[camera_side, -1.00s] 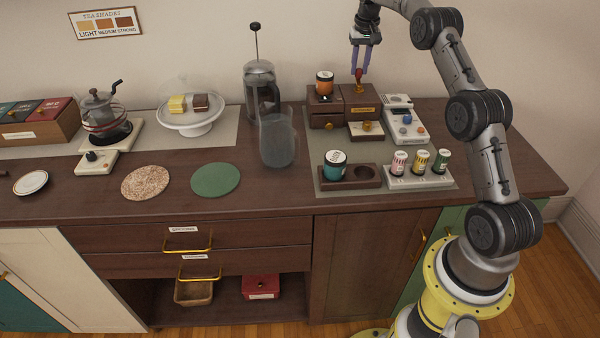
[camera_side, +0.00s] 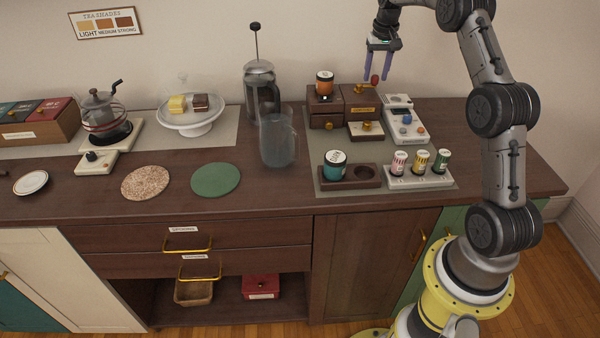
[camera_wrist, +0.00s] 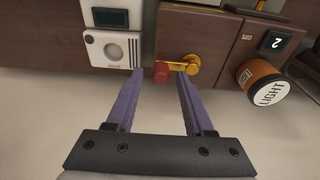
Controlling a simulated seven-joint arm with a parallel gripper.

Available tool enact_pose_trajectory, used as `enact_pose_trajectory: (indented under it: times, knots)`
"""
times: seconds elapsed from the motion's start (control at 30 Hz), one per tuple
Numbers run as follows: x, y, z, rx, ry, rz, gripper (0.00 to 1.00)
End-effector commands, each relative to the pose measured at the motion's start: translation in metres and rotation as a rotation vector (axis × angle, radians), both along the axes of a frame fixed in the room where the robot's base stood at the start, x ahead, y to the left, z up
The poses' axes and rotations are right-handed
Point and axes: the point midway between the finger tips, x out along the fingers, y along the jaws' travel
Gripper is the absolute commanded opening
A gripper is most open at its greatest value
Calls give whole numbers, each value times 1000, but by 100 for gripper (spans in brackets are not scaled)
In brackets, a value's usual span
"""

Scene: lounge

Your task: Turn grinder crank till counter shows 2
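The brown wooden grinder (camera_side: 358,104) stands at the back right of the counter. Its crank has a red knob (camera_side: 375,80); in the wrist view the red knob (camera_wrist: 161,71) is at the end of a gold arm on a gold hub (camera_wrist: 191,65). The dark counter display (camera_wrist: 275,42) reads 2 in the wrist view. My gripper (camera_side: 380,77) is just above the crank. Its purple fingers (camera_wrist: 160,76) are open, with the knob between the tips, apparently touching neither.
An orange-banded jar (camera_side: 325,82) labelled LIGHT (camera_wrist: 268,93) in the wrist view stands beside the crank. A white device (camera_side: 405,122) is right of the grinder. Small spice jars (camera_side: 420,161) and a teal jar (camera_side: 335,164) stand in front. A French press (camera_side: 261,90) is left.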

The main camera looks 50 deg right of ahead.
Motion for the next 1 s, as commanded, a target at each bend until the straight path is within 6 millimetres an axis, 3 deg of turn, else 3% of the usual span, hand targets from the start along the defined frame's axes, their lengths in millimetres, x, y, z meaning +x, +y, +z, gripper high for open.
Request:
enact_pose_trajectory:
  times: [0.27, 1.0]
  knots:
    - [0, 0, 2, -1, -1, 0, 52]
    - [1, 0, 55, -1, -1, 0, 52]
